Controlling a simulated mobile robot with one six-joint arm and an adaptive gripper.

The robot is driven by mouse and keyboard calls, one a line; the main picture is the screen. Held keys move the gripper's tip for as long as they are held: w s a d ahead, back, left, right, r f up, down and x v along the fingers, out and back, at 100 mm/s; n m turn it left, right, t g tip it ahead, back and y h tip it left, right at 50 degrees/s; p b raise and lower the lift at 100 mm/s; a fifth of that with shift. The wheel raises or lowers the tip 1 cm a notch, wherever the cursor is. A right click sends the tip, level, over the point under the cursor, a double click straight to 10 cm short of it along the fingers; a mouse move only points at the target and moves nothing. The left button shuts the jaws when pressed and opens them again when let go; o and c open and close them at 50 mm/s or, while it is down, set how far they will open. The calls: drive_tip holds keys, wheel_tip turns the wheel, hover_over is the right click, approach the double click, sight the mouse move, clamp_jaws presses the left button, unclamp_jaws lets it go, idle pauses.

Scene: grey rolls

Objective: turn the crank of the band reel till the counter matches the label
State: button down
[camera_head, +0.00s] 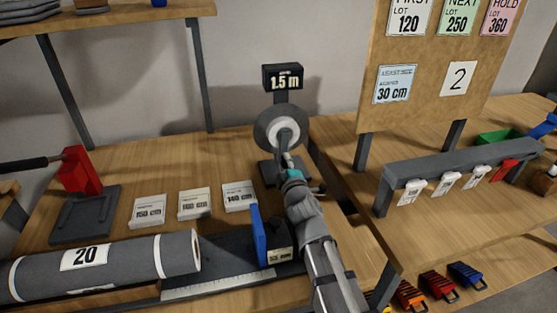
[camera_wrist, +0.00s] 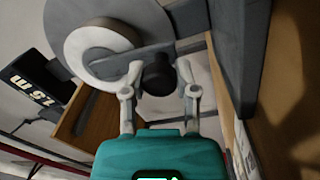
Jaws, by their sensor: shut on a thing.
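The band reel (camera_head: 262,129), a grey disc with a white hub, stands upright at the back of the wooden table. Its black counter (camera_head: 283,78) above reads 1.5 m. In the wrist view the reel (camera_wrist: 150,18) fills the upper left, with the counter (camera_wrist: 38,84) tilted at the left. My gripper (camera_wrist: 160,78) is shut on the dark crank knob (camera_wrist: 157,80), one finger on each side. In the head view my gripper (camera_head: 289,166) is just in front of the reel and hides most of the crank.
A grey roll (camera_head: 130,264) marked 20 lies at the front left, beside a ruled grey plate (camera_head: 225,285) with an upright blue piece (camera_head: 258,235). A grey rack (camera_head: 460,157) with tags stands right, below a sign board (camera_head: 430,105).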

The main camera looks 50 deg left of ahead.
drive_tip(key=shift+c, duration=1.9)
unclamp_jaws()
drive_tip(key=shift+s, duration=0.1)
